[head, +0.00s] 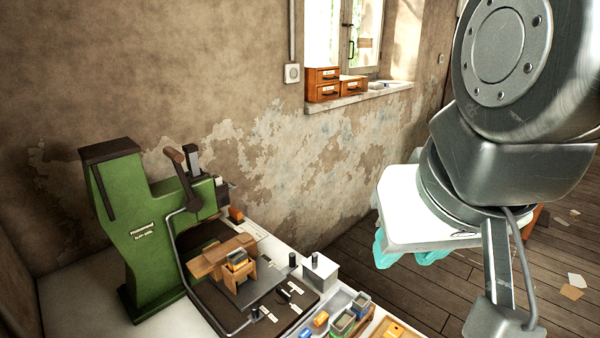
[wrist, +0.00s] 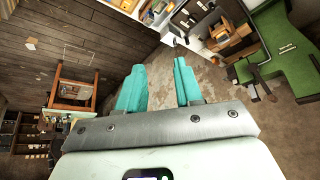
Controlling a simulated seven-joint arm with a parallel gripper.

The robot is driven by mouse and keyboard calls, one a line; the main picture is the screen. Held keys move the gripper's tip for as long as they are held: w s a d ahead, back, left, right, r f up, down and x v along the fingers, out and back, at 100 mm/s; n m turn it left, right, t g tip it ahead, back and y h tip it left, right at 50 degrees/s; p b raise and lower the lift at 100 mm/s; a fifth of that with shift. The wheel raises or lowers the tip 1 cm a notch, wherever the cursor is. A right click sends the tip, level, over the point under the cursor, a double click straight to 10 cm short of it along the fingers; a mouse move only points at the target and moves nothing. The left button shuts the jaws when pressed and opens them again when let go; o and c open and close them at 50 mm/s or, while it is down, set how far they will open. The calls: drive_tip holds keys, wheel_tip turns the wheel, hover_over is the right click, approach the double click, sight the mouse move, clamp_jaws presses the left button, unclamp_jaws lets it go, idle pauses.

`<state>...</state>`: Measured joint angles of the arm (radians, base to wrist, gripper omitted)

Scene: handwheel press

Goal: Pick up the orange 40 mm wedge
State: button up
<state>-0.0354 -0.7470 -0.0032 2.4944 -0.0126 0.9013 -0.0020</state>
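My gripper (head: 406,257) is in the air to the right of the bench in the head view. In the wrist view its two teal fingers (wrist: 159,70) stand apart with nothing between them. Several small orange pieces are on the bench in the head view. One orange block (head: 236,215) lies behind the press bed, and another orange piece (head: 321,319) lies by the small bins at the front. No size marking is readable, so I cannot tell which is the 40 mm wedge.
A green handwheel press (head: 145,235) stands at the left of the bench. Brown blocks (head: 222,256) sit on its bed. Small bins (head: 343,323) and a yellow-orange tray (head: 393,330) are at the front edge. Orange drawers (head: 323,85) stand on the windowsill. The space around my gripper is clear.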

drive_tip(key=w+a+f+m+g, duration=0.25)
drive_tip(key=w+f, duration=0.25)
drive_tip(key=w, duration=0.7)
drive_tip(key=m+g, duration=0.3)
drive_tip(key=m, duration=0.4)
hover_over(322, 317)
drive_tip(key=f, duration=3.2)
drive_tip(key=shift+s+a+f, duration=0.15)
drive_tip(key=shift+a+f, duration=0.2)
drive_tip(key=shift+f, duration=0.05)
drive_tip(key=shift+d+f, duration=0.15)
drive_tip(key=shift+f, duration=1.3)
drive_tip(key=shift+d+f, duration=0.15)
drive_tip(key=shift+f, duration=1.3)
clamp_jaws()
